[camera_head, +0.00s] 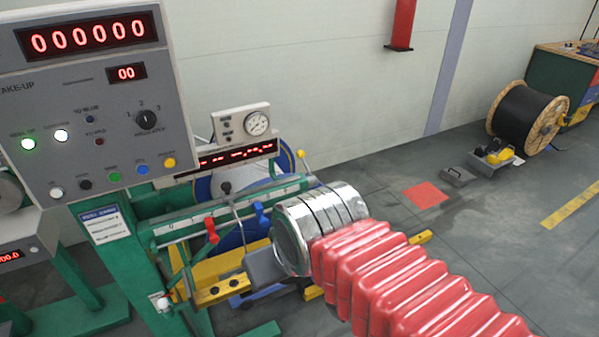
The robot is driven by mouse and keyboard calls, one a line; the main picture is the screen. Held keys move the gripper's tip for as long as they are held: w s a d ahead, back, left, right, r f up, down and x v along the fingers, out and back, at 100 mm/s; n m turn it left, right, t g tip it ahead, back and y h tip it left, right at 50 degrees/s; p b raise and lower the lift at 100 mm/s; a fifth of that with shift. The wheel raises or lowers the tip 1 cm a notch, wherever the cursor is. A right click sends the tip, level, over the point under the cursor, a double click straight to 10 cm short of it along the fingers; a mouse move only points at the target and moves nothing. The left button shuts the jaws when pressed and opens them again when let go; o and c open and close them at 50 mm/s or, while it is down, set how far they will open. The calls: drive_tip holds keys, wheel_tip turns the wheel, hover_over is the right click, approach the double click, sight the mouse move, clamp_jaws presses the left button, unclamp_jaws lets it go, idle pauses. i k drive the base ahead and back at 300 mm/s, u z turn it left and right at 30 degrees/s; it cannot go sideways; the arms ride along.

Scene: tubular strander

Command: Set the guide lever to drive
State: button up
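My arm reaches in from the lower right, with a red ribbed sleeve and a shiny metal wrist. My gripper (262,266) is the grey part at its end, low in front of the green machine frame (180,230). Its fingertips are too small and partly hidden to tell open from shut. Several levers stand near it: a black-knobbed lever (226,188) just above it, a red handle (211,229) to its left, a blue handle (262,213) above it, and a yellow-knobbed lever (301,155). I cannot tell which is the guide lever, nor read any drive marking.
A grey control panel (75,70) with red digits, lamps and buttons fills the upper left. A gauge box (241,122) stands behind the levers. Yellow bars (220,290) lie below my gripper.

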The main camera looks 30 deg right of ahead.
sight(313, 181)
drive_tip(key=u, duration=0.05)
drive_tip(key=k, duration=1.05)
drive_tip(key=z, duration=0.6)
drive_tip(key=i, duration=1)
drive_tip(key=u, duration=0.1)
